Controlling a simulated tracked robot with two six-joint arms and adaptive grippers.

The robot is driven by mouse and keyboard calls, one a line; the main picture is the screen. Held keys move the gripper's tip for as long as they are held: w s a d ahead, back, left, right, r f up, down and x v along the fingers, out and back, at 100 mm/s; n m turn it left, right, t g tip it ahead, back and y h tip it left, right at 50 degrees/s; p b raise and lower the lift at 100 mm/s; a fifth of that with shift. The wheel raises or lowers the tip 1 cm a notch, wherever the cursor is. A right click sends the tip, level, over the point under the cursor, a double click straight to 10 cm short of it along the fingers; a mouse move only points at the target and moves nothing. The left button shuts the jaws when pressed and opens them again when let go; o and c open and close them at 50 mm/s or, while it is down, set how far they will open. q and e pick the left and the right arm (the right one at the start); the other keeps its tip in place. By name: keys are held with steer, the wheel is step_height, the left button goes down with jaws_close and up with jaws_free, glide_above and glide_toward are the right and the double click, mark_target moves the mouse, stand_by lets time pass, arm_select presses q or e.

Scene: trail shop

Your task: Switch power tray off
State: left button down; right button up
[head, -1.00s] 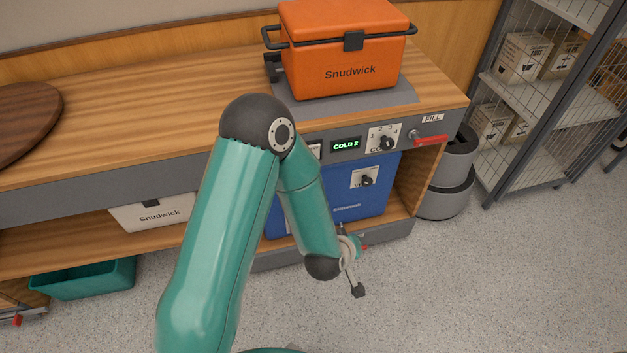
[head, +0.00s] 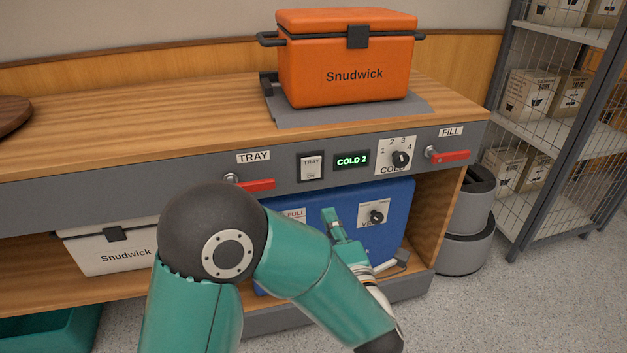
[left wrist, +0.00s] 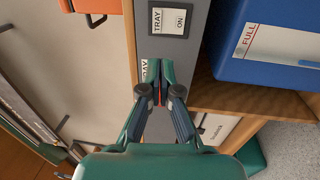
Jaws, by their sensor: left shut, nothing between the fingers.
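The power tray switch (head: 311,167) is a white rocker in a dark frame on the grey counter front, marked TRAY and ON. It also shows in the left wrist view (left wrist: 174,18), ahead of my fingers. My left gripper (head: 330,215) is shut and empty, its tips pointing up, in front of the blue cooler and below the switch. In the left wrist view its closed fingers (left wrist: 161,64) are apart from the switch. My right gripper is not in view.
An orange cooler (head: 346,66) stands on a grey plate above; a blue cooler (head: 390,214) sits on the shelf below.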

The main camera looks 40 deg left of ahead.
mark_target(309, 164)
arm_select(q)
steer(key=b+x, duration=0.1)
steer(key=x, duration=1.3)
steer(key=shift+w, duration=0.1)
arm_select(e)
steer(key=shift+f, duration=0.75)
